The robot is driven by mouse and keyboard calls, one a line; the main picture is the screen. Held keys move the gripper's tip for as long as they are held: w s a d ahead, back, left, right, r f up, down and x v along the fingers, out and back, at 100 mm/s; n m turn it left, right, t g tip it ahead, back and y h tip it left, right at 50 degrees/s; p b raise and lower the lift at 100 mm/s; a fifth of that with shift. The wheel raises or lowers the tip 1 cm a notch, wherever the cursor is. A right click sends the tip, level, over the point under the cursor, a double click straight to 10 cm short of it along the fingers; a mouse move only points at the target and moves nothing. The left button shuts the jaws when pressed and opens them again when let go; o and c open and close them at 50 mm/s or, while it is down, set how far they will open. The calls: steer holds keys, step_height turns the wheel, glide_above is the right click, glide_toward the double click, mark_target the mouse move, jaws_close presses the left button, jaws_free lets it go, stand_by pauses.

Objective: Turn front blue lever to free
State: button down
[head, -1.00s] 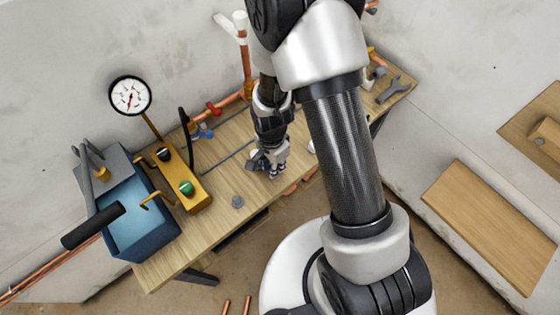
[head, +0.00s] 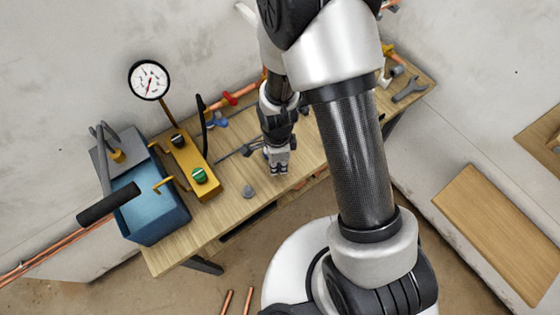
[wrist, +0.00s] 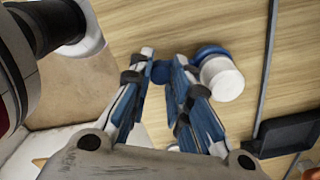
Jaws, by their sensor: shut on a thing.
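My gripper (wrist: 166,66) points down over the wooden bench in the wrist view, with its two fingers close together. A small blue piece (wrist: 162,72), seemingly the front blue lever, sits between the fingertips, partly hidden by them. Beside it are a round blue part (wrist: 210,52) and a white cylinder (wrist: 222,79); whether they join the lever is hard to tell. In the head view my gripper (head: 278,168) is low over the bench's front half, and its fingers hide what they hold. Another blue lever (head: 215,120) shows farther back by the copper pipe, apart from my gripper.
A red lever (head: 229,98) is on the pipe behind. A grey wrench (head: 410,89) lies at the bench's right end.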

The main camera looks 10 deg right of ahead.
steer(key=shift+a+m, duration=0.45)
steer(key=shift+m, duration=0.35)
steer(key=shift+a+m, duration=0.45)
steer(key=shift+m, duration=0.35)
steer(key=shift+a, duration=0.1)
steer(key=c, duration=1.7)
jaws_free()
steer(key=shift+r, duration=0.15)
step_height(320, 180, up, 12)
steer(key=shift+f, duration=0.1)
steer(key=s+d+r+n+t, duration=0.1)
steer(key=s+d+r+n, duration=0.15)
steer(key=r+n, duration=0.35)
steer(key=s+d+r+n+t, duration=0.1)
steer(key=s+d+r+n, duration=0.15)
steer(key=r, duration=0.55)
steer(key=s+d+r+n+t, duration=0.1)
steer(key=s+r+n, duration=0.1)
steer(key=s+n, duration=0.1)
steer(key=s+d+r+n, duration=0.2)
steer(key=s+r+n, duration=0.1)
steer(key=n, duration=0.2)
steer(key=s+d+r+n+t, duration=0.1)
steer(key=s+r+n, duration=0.1)
steer(key=n, duration=0.3)
steer(key=shift+s+d+r+t, duration=0.15)
steer(key=shift+s+d+t, duration=0.15)
steer(key=shift+s, duration=0.25)
